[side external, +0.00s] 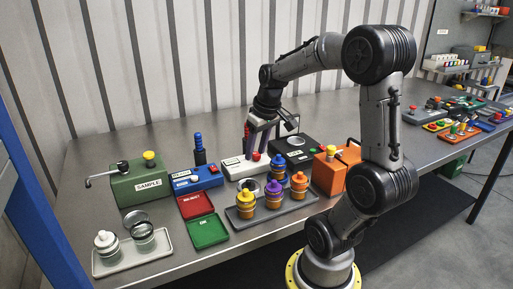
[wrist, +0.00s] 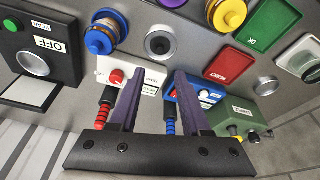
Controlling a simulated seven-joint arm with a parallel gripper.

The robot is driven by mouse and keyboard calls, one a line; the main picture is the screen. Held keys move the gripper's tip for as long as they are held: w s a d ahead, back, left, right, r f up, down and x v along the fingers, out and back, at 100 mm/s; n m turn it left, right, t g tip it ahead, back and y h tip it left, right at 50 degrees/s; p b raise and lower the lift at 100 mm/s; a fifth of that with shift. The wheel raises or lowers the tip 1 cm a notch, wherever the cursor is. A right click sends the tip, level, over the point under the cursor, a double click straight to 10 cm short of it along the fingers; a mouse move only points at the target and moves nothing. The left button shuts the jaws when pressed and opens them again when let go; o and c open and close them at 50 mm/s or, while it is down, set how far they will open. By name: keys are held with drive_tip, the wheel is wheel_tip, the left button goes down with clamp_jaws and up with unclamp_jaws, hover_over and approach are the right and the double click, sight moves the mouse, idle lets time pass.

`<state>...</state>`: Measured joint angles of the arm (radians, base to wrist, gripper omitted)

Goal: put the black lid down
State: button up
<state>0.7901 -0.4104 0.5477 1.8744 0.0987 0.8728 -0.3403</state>
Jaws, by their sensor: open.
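My gripper (side external: 258,150) is above the row of boxes at the back of the bench, over the white box (side external: 246,166) with a red button. In the wrist view its two dark fingers (wrist: 160,78) are apart, with nothing between them. A dark disc (wrist: 312,73) shows at the right of the wrist view, far from my fingers.
A grey rack (side external: 272,213) holds several yellow, purple and orange bottles. Red (side external: 194,206) and green (side external: 208,232) trays lie left of it. Behind stand the green SAMPLE box (side external: 140,185), a blue box (side external: 194,181) with a tall handle, and a black box (side external: 296,150).

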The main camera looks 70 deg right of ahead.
drive_tip(key=s+a+r+n+t, duration=0.1)
drive_tip(key=s+a+n, duration=0.2)
drive_tip(key=a, duration=0.7)
drive_tip(key=s+a+r+n+t+y, duration=0.1)
drive_tip(key=s+a+r+n, duration=0.1)
drive_tip(key=a, duration=0.9)
drive_tip(key=shift+s+r+n+t+y, duration=0.15)
drive_tip(key=shift+s+n+t+y, duration=0.2)
drive_tip(key=shift+s, duration=0.5)
